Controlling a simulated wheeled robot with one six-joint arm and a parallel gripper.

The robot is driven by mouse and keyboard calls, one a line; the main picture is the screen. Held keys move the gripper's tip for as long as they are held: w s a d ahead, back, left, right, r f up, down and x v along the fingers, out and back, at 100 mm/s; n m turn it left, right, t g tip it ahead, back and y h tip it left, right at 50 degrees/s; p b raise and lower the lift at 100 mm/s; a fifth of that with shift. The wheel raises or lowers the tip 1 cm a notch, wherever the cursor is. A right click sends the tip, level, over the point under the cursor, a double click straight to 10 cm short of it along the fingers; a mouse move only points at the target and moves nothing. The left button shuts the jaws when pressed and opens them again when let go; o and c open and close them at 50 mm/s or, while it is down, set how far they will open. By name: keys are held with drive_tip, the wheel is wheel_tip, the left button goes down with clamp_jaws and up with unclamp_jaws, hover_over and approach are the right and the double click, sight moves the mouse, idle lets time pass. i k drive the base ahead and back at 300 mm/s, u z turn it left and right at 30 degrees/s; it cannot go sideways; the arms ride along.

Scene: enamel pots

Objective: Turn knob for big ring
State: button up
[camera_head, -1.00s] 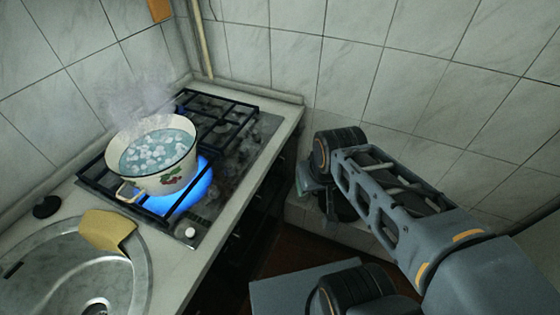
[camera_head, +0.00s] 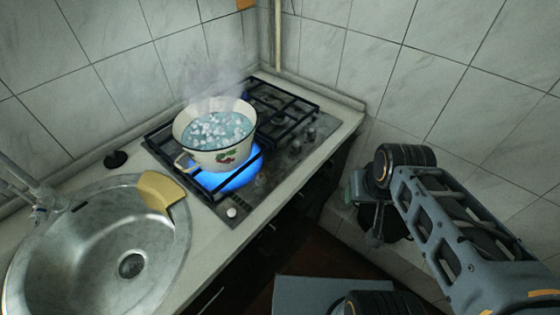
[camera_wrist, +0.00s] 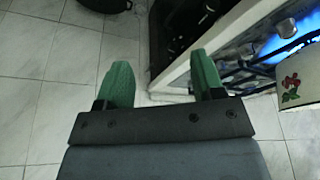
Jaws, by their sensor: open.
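A cream enamel pot (camera_head: 215,155) with a fruit motif and bubbling water stands on the stove (camera_head: 270,165). A large blue flame (camera_head: 238,176) burns under it. A white knob (camera_head: 231,212) sits at the stove's near front corner. Several dark knobs (camera_head: 309,134) lie farther back along the front edge. My gripper's green fingers (camera_wrist: 162,82) are open and empty in the wrist view, apart from the stove. In the head view my gripper is beyond the counter's front edge, partly hidden by my arm. The wrist view shows a pale knob (camera_wrist: 287,28) and part of the pot (camera_wrist: 297,84) at right.
A steel sink (camera_head: 100,250) with a yellow cloth (camera_head: 160,191) on its rim is left of the stove. A black round object (camera_head: 116,159) lies behind the sink. Tiled walls close off the back and right. Open floor lies in front of the counter.

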sight(279, 166)
drive_tip(key=u, duration=3.25)
drive_tip(key=k, duration=0.6)
drive_tip(key=z, duration=1.7)
drive_tip(key=i, duration=0.5)
drive_tip(key=u, duration=0.05)
